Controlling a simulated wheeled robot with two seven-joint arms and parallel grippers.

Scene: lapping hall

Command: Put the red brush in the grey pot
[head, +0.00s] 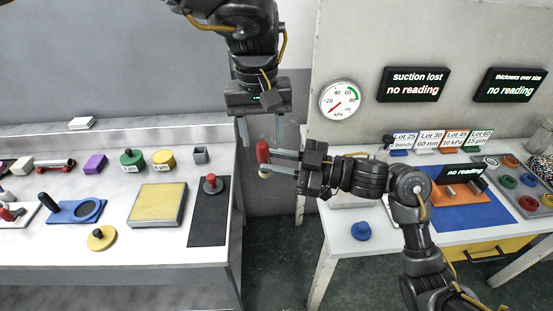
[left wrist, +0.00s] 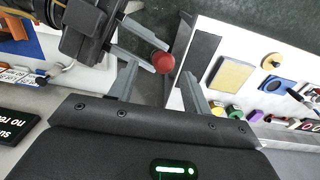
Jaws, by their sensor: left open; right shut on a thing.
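The red brush (head: 262,152) is upright in the gap between the two tables, held in the air. My right gripper (head: 271,161) is shut on it from the right, with a pale part showing below the fingers. My left gripper (head: 262,132) is open just above the brush, fingers pointing down, one on each side of its top. In the left wrist view, the brush's round red end (left wrist: 163,63) shows near the open left fingers (left wrist: 158,82), not gripped by them. The grey pot (head: 200,155), small and square, stands at the back right of the left table.
The left table (head: 120,245) holds a dark mat (head: 208,225) with a red-knobbed piece, a yellow block (head: 157,204), and green and yellow pieces near the pot. The right table (head: 345,265) has a blue knob (head: 361,231) and a blue mat (head: 465,224).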

